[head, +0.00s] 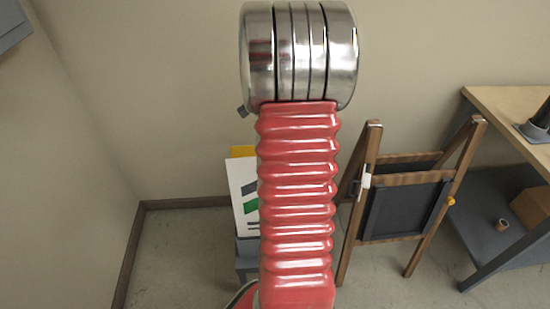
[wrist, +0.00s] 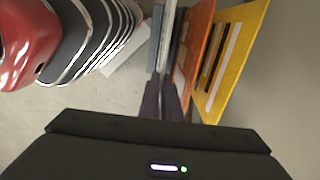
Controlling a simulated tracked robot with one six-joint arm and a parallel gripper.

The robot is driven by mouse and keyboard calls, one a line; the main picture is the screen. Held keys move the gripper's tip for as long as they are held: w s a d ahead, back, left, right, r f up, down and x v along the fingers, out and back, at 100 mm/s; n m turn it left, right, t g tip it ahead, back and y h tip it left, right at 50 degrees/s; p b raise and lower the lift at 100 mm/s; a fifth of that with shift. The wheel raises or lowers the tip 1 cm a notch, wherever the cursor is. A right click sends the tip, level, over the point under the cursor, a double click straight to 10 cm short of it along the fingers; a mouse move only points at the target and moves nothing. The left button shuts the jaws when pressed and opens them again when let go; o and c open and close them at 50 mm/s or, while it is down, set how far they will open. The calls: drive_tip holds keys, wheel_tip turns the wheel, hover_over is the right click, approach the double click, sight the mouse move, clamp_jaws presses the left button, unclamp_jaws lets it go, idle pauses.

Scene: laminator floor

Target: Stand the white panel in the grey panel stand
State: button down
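The white panel (head: 238,190), with green and blue marks, stands roughly upright behind my red arm in the head view, which hides its right part. In the wrist view the panel (wrist: 167,35) shows as a thin pale edge running between my two dark fingers. My gripper (wrist: 162,100) appears shut on that edge; in the head view it is hidden. The grey panel stand (head: 246,247) is below the panel, mostly covered by my arm. Whether the panel's lower edge sits in a slot or is above it I cannot tell.
An orange panel (wrist: 197,40) and a yellow panel (wrist: 232,55) stand close to the right in the wrist view. A wooden easel board (head: 405,205) stands right of my arm, with a workbench (head: 510,100) beyond. Floor is free at left.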

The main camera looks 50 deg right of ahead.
drive_tip(key=shift+s+a+f, duration=0.1)
drive_tip(key=shift+f, duration=1.45)
drive_tip(key=shift+s+a+f, duration=0.1)
drive_tip(key=shift+a+f, duration=0.05)
drive_tip(key=shift+f, duration=1.4)
drive_tip(key=shift+s+a+f, duration=0.1)
drive_tip(key=shift+f, duration=1.45)
drive_tip(key=shift+s+a+f, duration=0.1)
drive_tip(key=shift+a+f, duration=0.05)
drive_tip(key=shift+f, duration=1.4)
drive_tip(key=c, duration=1.9)
unclamp_jaws()
drive_tip(key=r, duration=0.9)
drive_tip(key=w+d+r, duration=0.1)
drive_tip(key=r, duration=0.3)
drive_tip(key=shift+r, duration=0.35)
